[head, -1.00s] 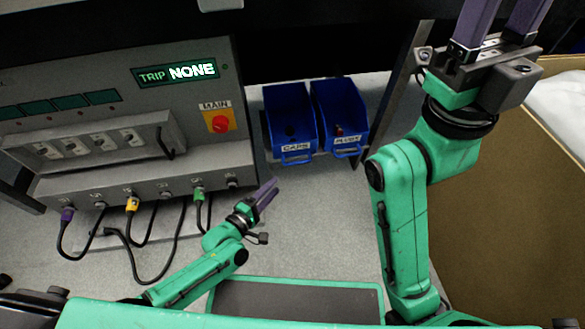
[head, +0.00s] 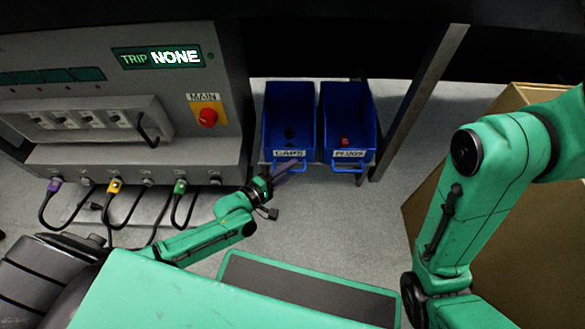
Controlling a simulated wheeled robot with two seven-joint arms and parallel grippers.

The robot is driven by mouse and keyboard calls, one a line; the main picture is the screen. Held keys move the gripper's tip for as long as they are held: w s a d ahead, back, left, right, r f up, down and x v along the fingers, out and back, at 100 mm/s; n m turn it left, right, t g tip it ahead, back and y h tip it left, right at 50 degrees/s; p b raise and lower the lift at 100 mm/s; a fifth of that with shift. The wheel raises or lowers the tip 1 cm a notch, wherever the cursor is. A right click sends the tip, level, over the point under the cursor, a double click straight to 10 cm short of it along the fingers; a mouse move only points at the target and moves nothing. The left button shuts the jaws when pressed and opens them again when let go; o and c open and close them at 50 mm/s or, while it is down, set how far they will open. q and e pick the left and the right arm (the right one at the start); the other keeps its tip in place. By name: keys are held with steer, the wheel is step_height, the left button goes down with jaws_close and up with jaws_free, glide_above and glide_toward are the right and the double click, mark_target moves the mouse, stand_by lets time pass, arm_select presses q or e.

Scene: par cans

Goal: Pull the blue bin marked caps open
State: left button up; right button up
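A second blue bin marked PLUGS (head: 347,105), holding a small red item, stands close on the right. The grey panel (head: 215,165) with a red MAIN knob (head: 207,117) and several cables is on the left. A metal post (head: 420,100) and a brown box (head: 515,235) are on the right.

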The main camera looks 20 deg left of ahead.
arm_select(q)
jaws_close()
stand_by(1.2)
